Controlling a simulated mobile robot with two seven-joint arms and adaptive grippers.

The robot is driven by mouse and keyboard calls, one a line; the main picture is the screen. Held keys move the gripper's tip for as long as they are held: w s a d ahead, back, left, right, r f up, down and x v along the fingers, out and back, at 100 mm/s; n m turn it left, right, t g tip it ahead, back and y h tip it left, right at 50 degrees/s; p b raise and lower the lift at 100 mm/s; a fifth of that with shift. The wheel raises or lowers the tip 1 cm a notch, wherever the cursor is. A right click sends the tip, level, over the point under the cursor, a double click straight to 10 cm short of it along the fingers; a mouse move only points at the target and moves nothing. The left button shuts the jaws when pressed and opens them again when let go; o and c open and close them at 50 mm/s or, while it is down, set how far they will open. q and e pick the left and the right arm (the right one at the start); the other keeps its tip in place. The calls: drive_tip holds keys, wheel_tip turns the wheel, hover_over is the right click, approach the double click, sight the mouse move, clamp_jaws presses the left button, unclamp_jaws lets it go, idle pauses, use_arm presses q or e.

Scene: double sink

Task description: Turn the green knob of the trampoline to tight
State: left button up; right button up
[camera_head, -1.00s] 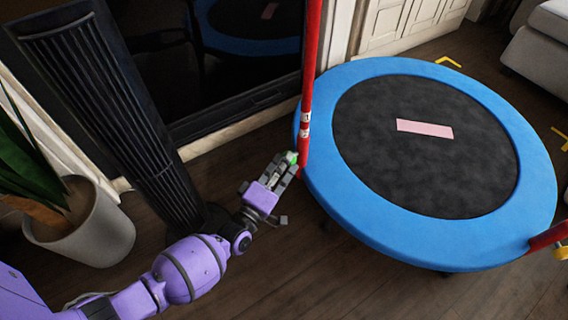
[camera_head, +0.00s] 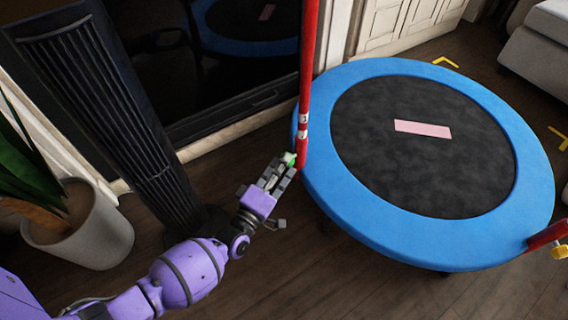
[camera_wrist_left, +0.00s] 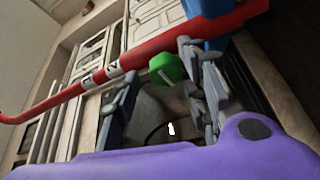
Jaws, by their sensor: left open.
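The trampoline (camera_head: 330,190) has a blue padded rim, a black mat and red posts. The green knob (camera_head: 289,159) sits low on the near-left red post (camera_head: 305,80). My right gripper is out of view.
A tall black tower (camera_head: 105,110) stands left of the trampoline, with a potted plant (camera_head: 85,225) beside it. A dark glossy panel (camera_head: 230,60) is behind. A yellow knob (camera_head: 559,252) is on another red post at right. Wood floor in front is clear.

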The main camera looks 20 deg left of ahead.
use_arm(q)
drive_tip(key=v, duration=1.1)
drive_tip(key=shift+s, duration=0.2)
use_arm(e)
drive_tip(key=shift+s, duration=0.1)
use_arm(q)
drive_tip(key=shift+r, duration=0.1)
drive_tip(key=w+a+r+n+y+p, duration=0.1)
drive_tip(key=w+a+r+n+p, duration=0.2)
drive_tip(key=w+r+n+p, duration=0.25)
drive_tip(key=w+d+f+n+g+h+b, duration=0.1)
drive_tip(key=w+d+f+n+g, duration=0.2)
drive_tip(key=w, duration=0.4)
drive_tip(key=shift+d+f+n+g, duration=0.4)
drive_tip(key=shift+d+n+g, duration=0.55)
drive_tip(key=shift+n, duration=0.3)
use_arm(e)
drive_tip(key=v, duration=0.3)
